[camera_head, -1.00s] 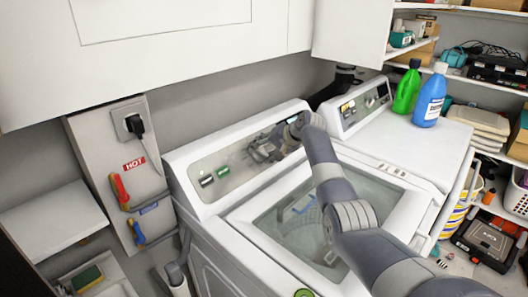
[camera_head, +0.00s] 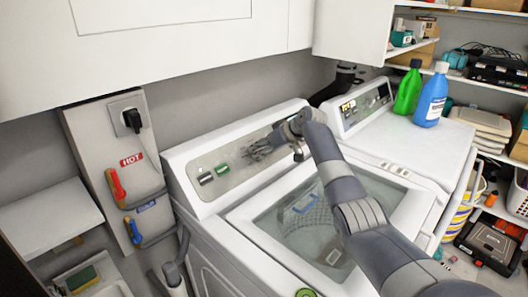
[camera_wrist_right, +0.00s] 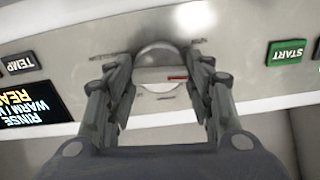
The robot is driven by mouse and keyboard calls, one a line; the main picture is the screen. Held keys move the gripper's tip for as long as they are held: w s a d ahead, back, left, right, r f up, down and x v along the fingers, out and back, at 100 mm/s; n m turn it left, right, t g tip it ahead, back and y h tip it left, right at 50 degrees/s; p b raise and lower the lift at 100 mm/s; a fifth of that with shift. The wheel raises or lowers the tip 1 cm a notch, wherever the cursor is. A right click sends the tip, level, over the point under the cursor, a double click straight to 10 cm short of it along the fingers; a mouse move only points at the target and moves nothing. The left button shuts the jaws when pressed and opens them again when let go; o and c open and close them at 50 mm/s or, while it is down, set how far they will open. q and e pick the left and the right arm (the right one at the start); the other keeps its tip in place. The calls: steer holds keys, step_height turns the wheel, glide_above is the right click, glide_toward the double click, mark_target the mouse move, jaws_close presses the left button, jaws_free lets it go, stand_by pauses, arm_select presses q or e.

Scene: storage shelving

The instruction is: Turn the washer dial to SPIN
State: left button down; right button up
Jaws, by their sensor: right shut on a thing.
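The washer (camera_head: 232,215) has a sloped control panel at its back. In the right wrist view the round silver dial (camera_wrist_right: 160,52) sits between the fingers of my right gripper (camera_wrist_right: 164,82), which is shut on it. The dial's front bar carries a red mark toward the picture's right. The small labels around the dial are too blurred to read. In the head view my right gripper (camera_head: 258,150) is at the panel and hides the dial. My left gripper is not in view.
A green START button (camera_wrist_right: 287,52), a TEMP button (camera_wrist_right: 20,65) and a dark display (camera_wrist_right: 35,108) flank the dial. The washer's glass lid (camera_head: 300,215) is below my arm. Green (camera_head: 408,90) and blue (camera_head: 430,98) bottles stand on the neighbouring machine.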

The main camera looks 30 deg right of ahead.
steer(key=n+b, duration=0.1)
steer(key=n, duration=0.3)
steer(key=shift+f, duration=0.1)
steer(key=shift+n+b, duration=0.45)
steer(key=shift+n, duration=1.05)
steer(key=o, duration=1.1)
steer(key=v, duration=1.2)
steer(key=shift+a, duration=0.1)
